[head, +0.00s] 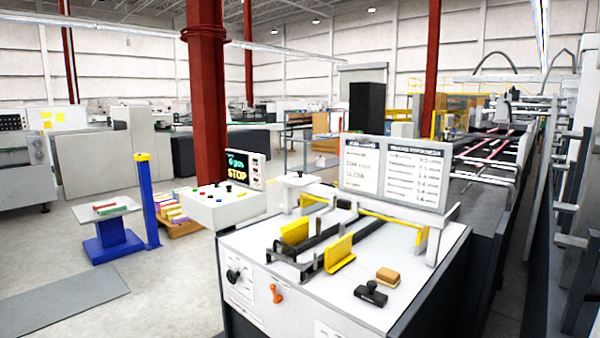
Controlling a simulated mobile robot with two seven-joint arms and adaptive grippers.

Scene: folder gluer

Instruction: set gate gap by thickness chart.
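The thickness chart (393,172) is a grey-framed board with two printed sheets, standing at the back of the white-topped feeder table (330,300). One sheet lists values in a column; the small text is hard to read. Below it a yellow bar (385,218) spans between white uprights. Two yellow side plates (340,253) stand by dark rails on the table. A white knob or handwheel (298,180) tops the left upright. An orange handle (276,293) and a black knob (233,275) are on the front panel. Neither of my grippers is in view.
A tan block (388,277) and a black handled object (370,293) lie on the table's right front. A control box (222,205) with a screen reading "STOP" stands left. A blue post (147,200) and blue-based stand (107,230) are farther left.

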